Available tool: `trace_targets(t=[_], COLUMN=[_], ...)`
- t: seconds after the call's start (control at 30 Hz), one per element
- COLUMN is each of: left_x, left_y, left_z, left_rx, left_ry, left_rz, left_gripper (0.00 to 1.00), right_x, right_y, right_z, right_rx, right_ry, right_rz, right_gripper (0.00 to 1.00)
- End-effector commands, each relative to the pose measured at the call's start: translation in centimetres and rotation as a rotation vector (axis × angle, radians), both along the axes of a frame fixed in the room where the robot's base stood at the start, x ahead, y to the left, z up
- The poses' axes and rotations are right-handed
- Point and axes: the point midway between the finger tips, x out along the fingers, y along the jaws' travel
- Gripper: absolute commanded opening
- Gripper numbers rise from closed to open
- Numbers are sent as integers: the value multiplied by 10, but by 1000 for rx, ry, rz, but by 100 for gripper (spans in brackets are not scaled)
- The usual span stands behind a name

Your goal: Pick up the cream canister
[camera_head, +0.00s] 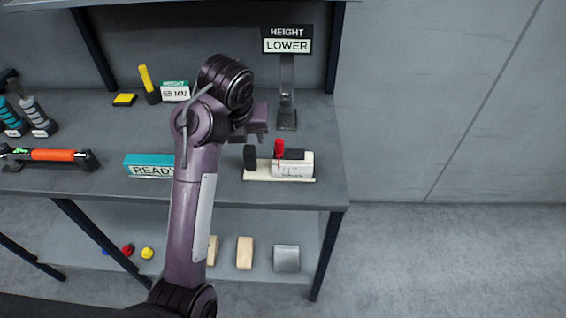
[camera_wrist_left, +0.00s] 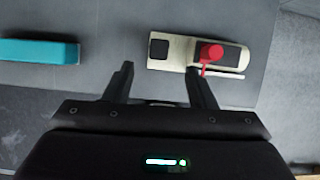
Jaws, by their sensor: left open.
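No separate cream canister stands out clearly. A cream-coloured unit (camera_head: 293,169) lies on the right front of the bench, with a red handle (camera_head: 279,149), a black top part and a black block (camera_head: 250,157) at its left end on a cream base. My right gripper is out of view.
A teal READY block (camera_head: 149,166) lies left of my arm. A HEIGHT LOWER sign (camera_head: 287,46) stands behind on a post. An orange-handled tool (camera_head: 53,155) and grey cylinders are at far left. Several blocks lie on the lower shelf (camera_head: 190,262).

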Motion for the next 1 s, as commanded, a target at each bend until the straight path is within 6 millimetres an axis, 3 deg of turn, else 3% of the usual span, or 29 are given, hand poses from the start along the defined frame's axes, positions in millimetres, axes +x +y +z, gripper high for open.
trace_targets(t=[0.4,1.0], left_x=[19,43], left_y=[-5,1], left_z=[-55,-110], left_rx=[16,14], left_ry=[17,14], left_rz=[-32,-30], left_gripper=[51,51], right_x=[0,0], right_y=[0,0], right_z=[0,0], right_rx=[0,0], right_ry=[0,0], right_rz=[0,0], right_gripper=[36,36])
